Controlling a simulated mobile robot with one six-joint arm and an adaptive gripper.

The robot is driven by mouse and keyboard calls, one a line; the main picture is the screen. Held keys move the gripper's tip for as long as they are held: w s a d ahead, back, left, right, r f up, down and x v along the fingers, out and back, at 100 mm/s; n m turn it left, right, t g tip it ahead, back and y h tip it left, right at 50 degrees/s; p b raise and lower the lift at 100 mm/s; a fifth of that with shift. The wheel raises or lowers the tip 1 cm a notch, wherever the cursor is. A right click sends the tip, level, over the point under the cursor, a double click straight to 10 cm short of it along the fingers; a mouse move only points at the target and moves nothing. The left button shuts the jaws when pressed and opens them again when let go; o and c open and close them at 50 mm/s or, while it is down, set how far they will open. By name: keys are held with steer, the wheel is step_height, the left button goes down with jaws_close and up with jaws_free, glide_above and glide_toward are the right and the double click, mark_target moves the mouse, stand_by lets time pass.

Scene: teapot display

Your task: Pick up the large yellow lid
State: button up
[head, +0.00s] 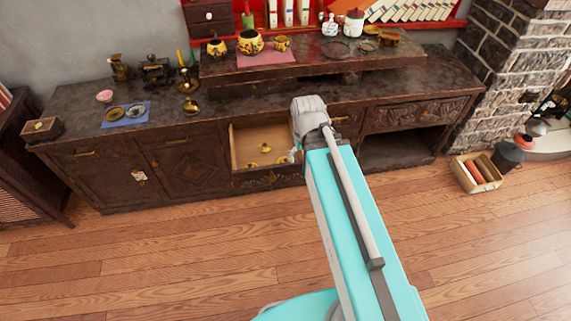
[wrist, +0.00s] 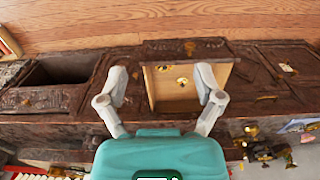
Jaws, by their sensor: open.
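An open wooden drawer (head: 240,137) in the dark cabinet holds small yellow lids. One yellow lid (head: 265,148) lies toward its back; another (head: 253,165) lies nearer the front left. In the wrist view, the largest-looking yellow lid (wrist: 183,82) lies in the drawer, with a smaller yellow piece (wrist: 163,68) beside it. I cannot be sure which lid is the large one in the head view. My gripper (wrist: 162,74) is open and empty, its fingers appearing on either side of the drawer, apart from the lids.
Yellow-and-black pots (head: 250,42) stand on a pink cloth (head: 266,59) on the raised shelf. A blue cloth (head: 126,115) with small dishes lies on the cabinet top (head: 225,102). A box (head: 464,177) stands on the floor at right. The wooden floor (head: 180,250) in front is clear.

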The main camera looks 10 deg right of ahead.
steer(key=w+f+m+b, duration=0.8)
steer(key=w+f+b, duration=0.5)
steer(key=w, duration=0.2)
steer(key=m+h+b, duration=0.1)
steer(key=m+b, duration=0.6)
steer(key=b, duration=0.3)
glide_above(286, 159)
steer(key=a, duration=0.2)
step_height(286, 159, down, 10)
steer(key=shift+s+d+f+m, duration=0.15)
steer(key=shift+f+m, duration=0.1)
steer(key=shift+m, duration=0.05)
steer(key=f+b, duration=0.5)
steer(key=b, duration=0.1)
steer(key=d+f+b, duration=0.1)
steer(key=f+b, duration=0.1)
steer(key=f, duration=0.1)
steer(key=shift+f+b, duration=0.3)
steer(key=shift+b, duration=0.1)
steer(key=shift+d+f+b, duration=0.2)
steer(key=shift+f+b, duration=1.1)
steer(key=shift+d+f+b, duration=0.15)
steer(key=shift+f+b, duration=1.1)
steer(key=shift+b, duration=0.05)
